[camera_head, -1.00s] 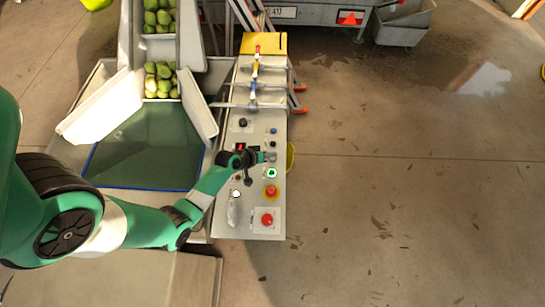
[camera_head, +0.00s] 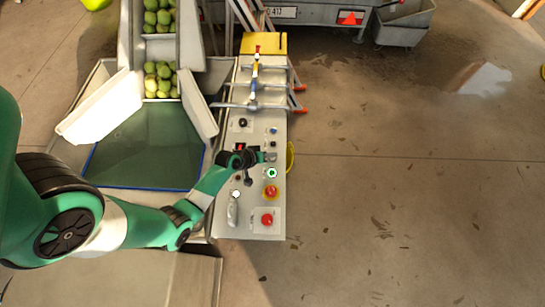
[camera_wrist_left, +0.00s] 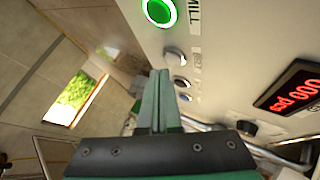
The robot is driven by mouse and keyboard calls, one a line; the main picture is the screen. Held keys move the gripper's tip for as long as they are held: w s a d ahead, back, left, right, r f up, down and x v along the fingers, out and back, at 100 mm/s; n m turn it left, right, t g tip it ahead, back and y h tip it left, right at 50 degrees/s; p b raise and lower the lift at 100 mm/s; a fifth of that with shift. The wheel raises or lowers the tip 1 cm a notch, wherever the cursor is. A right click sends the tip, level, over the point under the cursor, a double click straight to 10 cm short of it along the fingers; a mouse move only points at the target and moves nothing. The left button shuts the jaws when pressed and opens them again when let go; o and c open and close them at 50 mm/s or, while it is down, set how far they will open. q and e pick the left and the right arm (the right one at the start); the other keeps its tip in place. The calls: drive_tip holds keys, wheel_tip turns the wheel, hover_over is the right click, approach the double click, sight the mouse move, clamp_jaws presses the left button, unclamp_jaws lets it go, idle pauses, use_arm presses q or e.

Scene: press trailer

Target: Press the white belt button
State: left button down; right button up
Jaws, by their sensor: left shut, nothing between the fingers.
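A pale white-grey round button (camera_wrist_left: 174,57) sits on the panel beside the tips of my left gripper in the wrist view, with a label too blurred to read. In the head view a small pale button (camera_head: 271,157) shows just right of my left gripper (camera_head: 262,157). My left gripper (camera_wrist_left: 160,73) is shut and empty, with its fingertips close to the pale button. I cannot tell whether they touch it. My right gripper is not in view.
A lit green button (camera_wrist_left: 159,10) labelled MILL adjoins the pale one. Dark buttons (camera_wrist_left: 182,82) lie on its other side, and a red digital display (camera_wrist_left: 293,88) is at the right. Red buttons (camera_head: 267,220) sit lower on the panel (camera_head: 246,226).

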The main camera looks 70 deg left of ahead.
use_arm(q)
drive_tip(key=shift+f, duration=0.4)
